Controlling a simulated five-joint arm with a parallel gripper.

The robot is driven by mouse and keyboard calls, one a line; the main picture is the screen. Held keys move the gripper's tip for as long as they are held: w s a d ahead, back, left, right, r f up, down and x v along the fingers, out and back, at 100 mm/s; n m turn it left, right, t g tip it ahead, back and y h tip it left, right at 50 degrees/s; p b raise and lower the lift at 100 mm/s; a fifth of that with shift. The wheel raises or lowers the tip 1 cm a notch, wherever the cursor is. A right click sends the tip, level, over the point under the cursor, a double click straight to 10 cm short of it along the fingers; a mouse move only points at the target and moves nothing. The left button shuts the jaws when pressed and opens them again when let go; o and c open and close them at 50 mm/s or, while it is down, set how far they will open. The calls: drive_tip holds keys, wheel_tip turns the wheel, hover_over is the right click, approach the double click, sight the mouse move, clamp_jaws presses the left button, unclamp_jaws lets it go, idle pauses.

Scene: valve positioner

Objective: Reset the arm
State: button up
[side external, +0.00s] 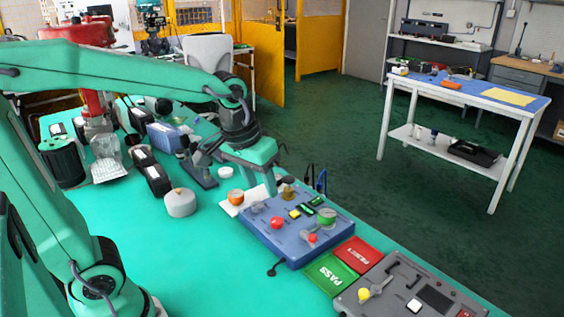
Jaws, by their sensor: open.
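My gripper (258,178) hangs at the end of my teal arm, pointing down over the far side of the teal bench. Its jaws are open and I see nothing held between them. It is above and just left of the blue control box (270,243), near the box's back left corner. The box carries a red knob (277,223), a green knob (326,215), a brass-coloured fitting (287,193) and a yellow button. Whether a fingertip touches anything there, I cannot tell.
A grey cylinder (180,203) stands left of the box. Green PASS (331,275) and red (358,253) plates lie right of it, beside a grey panel (440,299). Black devices and a blue bin (168,136) crowd the back left. The bench's front middle is clear.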

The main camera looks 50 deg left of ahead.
drive_tip(key=s+a+m+t, duration=0.2)
drive_tip(key=s, duration=0.8)
drive_tip(key=shift+r, duration=0.25)
idle(0.7)
